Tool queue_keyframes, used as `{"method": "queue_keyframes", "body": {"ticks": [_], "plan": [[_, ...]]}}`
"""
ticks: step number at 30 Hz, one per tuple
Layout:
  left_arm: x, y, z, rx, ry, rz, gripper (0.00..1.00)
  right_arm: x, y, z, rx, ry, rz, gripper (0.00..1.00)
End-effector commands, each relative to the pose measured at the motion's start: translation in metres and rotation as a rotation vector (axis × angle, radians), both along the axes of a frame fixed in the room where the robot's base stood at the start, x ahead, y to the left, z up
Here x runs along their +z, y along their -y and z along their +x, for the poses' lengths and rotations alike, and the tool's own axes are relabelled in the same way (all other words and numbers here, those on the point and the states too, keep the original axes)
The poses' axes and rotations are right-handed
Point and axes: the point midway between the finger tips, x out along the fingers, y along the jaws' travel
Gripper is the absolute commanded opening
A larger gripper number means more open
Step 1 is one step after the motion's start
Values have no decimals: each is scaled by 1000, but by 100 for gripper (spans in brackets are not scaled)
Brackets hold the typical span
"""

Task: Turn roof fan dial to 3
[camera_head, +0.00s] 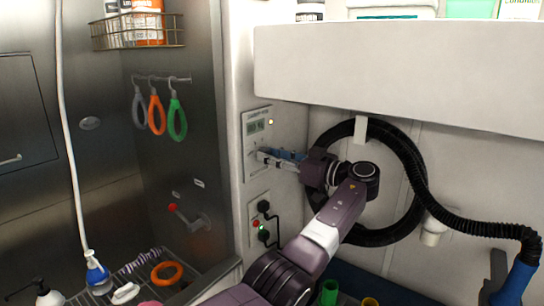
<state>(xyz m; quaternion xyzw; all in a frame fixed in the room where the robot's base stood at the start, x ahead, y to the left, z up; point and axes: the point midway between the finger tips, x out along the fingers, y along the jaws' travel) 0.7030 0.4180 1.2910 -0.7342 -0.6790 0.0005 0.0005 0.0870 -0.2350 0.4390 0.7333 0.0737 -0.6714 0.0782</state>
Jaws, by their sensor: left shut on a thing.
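A light control panel (248,129) with a small display (256,126) and a lit yellow lamp (271,122) is on the white wall left of centre. My left gripper (262,157) reaches the lower part of this panel from the right, its fingers pointing left at the panel face. It is shut on the roof fan dial, which the fingers mostly hide. The dial's pointer and its numbers cannot be read. My right gripper is not in view.
Below the panel is an outlet plate (254,210) with black plugs and a cord. A black hose (410,165) hangs coiled on the right wall, close behind my arm. A white overhead cabinet (400,75) juts out above. A steel tub (110,235) is at left.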

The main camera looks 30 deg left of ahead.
Motion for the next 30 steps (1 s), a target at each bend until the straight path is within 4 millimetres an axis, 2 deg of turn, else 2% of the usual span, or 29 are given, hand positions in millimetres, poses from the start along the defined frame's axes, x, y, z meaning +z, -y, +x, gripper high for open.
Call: {"method": "queue_keyframes", "body": {"ticks": [11,21,30], "plan": [[-2,0,1,-1,-117,9,4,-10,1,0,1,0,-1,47],[-2,0,2,1,-411,33,4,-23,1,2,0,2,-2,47],[0,1,3,-1,-694,55,4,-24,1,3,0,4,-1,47]]}}
